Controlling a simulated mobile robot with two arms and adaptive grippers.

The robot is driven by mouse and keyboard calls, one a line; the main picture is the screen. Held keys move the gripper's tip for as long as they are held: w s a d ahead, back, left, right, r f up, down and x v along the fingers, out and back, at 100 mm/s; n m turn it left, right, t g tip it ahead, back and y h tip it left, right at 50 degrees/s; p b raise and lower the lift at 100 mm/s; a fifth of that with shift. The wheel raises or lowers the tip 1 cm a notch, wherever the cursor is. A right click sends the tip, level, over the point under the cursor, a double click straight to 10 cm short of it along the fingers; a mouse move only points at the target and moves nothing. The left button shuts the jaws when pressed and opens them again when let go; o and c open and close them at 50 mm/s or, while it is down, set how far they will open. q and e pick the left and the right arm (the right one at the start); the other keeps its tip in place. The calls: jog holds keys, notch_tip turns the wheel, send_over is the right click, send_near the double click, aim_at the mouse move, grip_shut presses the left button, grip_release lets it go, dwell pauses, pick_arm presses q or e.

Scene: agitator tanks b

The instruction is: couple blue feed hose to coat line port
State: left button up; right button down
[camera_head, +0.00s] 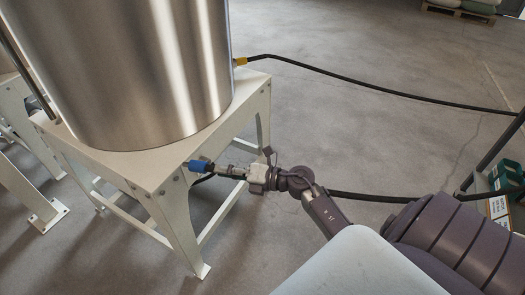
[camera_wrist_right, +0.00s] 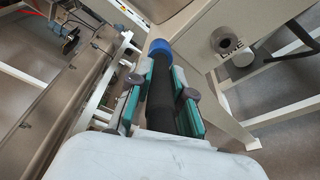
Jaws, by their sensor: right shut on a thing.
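The blue feed hose has a blue end coupling (camera_head: 200,166), which points left beside the front corner of the white tank stand. My right gripper (camera_head: 240,173) is shut on the hose behind this coupling. In the right wrist view the blue coupling (camera_wrist_right: 159,50) sticks out beyond the green-padded fingers (camera_wrist_right: 164,92), with the black hose body (camera_wrist_right: 161,100) between them. A grey round port (camera_wrist_right: 225,40) with a dark hole sits on the stand to the right of the coupling, apart from it. My left gripper is out of view.
A steel tank (camera_head: 140,70) stands on the white stand (camera_head: 155,165). A black hose with a yellow end (camera_head: 240,61) meets the tank's right side. A dark rack with boxes (camera_head: 505,180) is at the right edge. Open concrete floor (camera_head: 340,120) lies between.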

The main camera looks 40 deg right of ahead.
pick_arm(q)
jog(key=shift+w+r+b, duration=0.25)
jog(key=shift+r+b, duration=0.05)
jog(key=shift+b, duration=0.55)
pick_arm(e)
jog(key=s+d+f+m+t+h, duration=0.2)
jog(key=s+d+f+h, duration=0.1)
jog(key=s+d+f, duration=0.3)
notch_tip(320, 180, down, 3)
jog(key=shift+d+r+m+t, duration=0.1)
jog(key=shift+d+m+t, duration=0.2)
jog(key=shift+d, duration=0.9)
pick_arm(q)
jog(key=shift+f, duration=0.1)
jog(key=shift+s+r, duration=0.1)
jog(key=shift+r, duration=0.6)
pick_arm(e)
jog(key=x, duration=0.5)
jog(key=shift+w+a, duration=0.2)
jog(key=shift+w, duration=0.1)
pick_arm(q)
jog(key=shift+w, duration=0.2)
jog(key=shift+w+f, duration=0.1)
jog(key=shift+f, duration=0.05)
